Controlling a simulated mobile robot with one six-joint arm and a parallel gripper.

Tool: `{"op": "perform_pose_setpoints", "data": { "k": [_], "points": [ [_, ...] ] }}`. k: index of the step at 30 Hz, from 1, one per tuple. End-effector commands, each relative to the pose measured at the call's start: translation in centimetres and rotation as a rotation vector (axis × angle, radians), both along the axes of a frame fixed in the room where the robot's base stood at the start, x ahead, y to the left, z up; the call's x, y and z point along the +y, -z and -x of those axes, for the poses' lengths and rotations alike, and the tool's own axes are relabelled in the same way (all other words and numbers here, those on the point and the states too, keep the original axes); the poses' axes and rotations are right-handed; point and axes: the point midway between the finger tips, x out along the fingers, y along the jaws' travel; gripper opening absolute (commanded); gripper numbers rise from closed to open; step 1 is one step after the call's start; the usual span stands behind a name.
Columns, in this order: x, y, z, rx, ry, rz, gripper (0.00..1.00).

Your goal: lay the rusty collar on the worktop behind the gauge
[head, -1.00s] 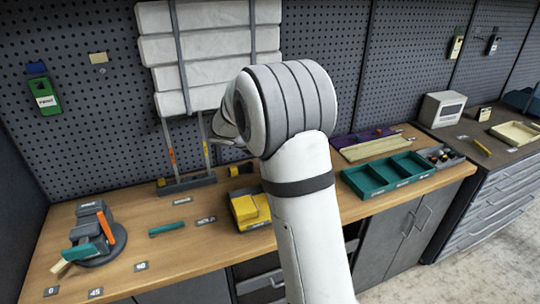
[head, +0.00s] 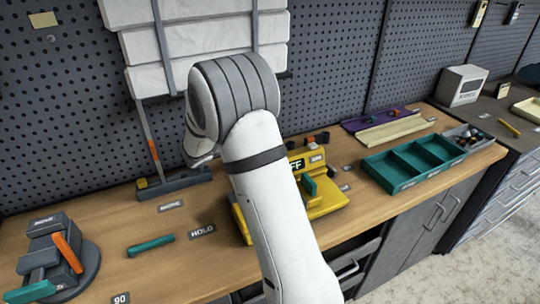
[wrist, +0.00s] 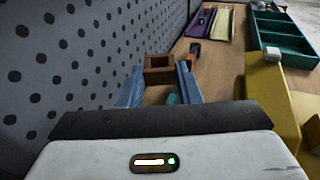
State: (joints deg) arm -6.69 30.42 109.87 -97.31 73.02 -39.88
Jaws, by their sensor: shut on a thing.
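The rusty collar (wrist: 159,75) is a brown, square block with an opening in its top. It sits between the bluish fingers of my gripper (wrist: 160,86) in the wrist view, and the gripper is shut on it. The yellow gauge (head: 325,199) stands on the wooden worktop (head: 205,260), with a lit display partly hidden by my arm. A yellow body, apparently the gauge, fills the right of the wrist view (wrist: 272,95). The collar is near the pegboard side of it. My arm hides the gripper and collar in the head view; whether the collar touches the worktop is unclear.
A small dark and orange item (wrist: 194,50) lies beyond the collar. A grey rack base (head: 175,184) stands left of my arm. The pegboard (wrist: 75,60) is close on the left.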

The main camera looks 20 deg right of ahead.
Motion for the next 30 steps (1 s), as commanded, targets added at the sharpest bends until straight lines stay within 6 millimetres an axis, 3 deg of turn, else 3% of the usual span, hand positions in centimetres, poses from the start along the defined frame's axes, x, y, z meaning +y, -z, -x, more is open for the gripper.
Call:
{"op": "perform_pose_setpoints", "data": {
  "k": [6,13,18,30],
  "points": [
    [-0.3,4.0,0.1,0.006,0.005,0.0,0.02],
    [-0.5,5.8,0.2,0.003,0.009,0.0,0.02],
    [-0.5,8.3,0.2,0.006,0.01,0.0,0.02],
    [-0.6,9.2,0.2,0.001,0.011,-0.002,0.02]
  ]
}}
